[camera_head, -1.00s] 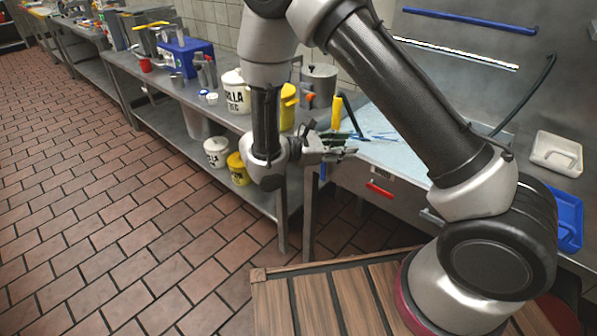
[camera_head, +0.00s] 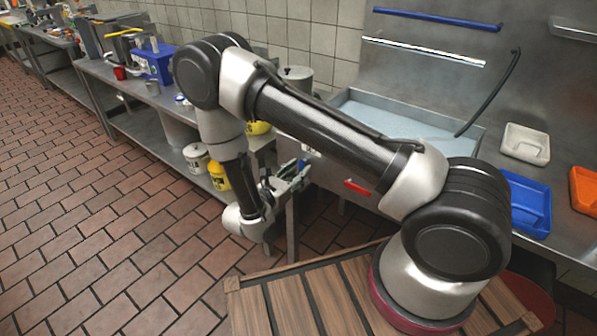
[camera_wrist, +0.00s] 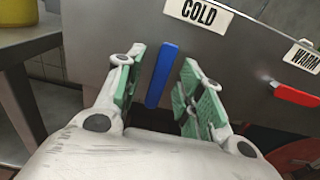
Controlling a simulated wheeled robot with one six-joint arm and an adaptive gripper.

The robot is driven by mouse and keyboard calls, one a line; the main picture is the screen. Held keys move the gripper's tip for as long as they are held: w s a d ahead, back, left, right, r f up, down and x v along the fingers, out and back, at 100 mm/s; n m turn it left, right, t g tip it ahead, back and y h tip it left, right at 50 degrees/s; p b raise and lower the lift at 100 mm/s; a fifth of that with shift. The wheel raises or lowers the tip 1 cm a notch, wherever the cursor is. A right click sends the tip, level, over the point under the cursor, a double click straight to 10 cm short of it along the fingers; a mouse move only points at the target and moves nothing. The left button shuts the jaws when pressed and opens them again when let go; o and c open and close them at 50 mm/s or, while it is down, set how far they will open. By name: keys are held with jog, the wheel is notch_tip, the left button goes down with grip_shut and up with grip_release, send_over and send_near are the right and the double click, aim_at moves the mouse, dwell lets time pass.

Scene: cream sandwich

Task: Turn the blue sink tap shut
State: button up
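The blue tap handle (camera_wrist: 161,75) shows in the wrist view as a long bar, slightly tilted, on the front of the steel sink below the COLD label (camera_wrist: 199,12). My gripper (camera_wrist: 160,70) is open, with one green-padded finger on each side of the handle. A gap shows between the handle and each finger. In the head view my gripper (camera_head: 289,180) is at the left end of the sink front and largely hides the blue handle.
A red handle (camera_wrist: 297,94) sits right of the blue one, by the WARM label (camera_wrist: 303,56). The sink basin (camera_head: 400,120) is above. A shelf with pots, including a yellow bucket (camera_head: 218,176), stands left. Blue (camera_head: 525,205) and orange (camera_head: 585,188) trays lie right.

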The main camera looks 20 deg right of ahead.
jog(key=shift+w+d, duration=0.2)
jog(key=shift+d, duration=0.1)
grip_shut()
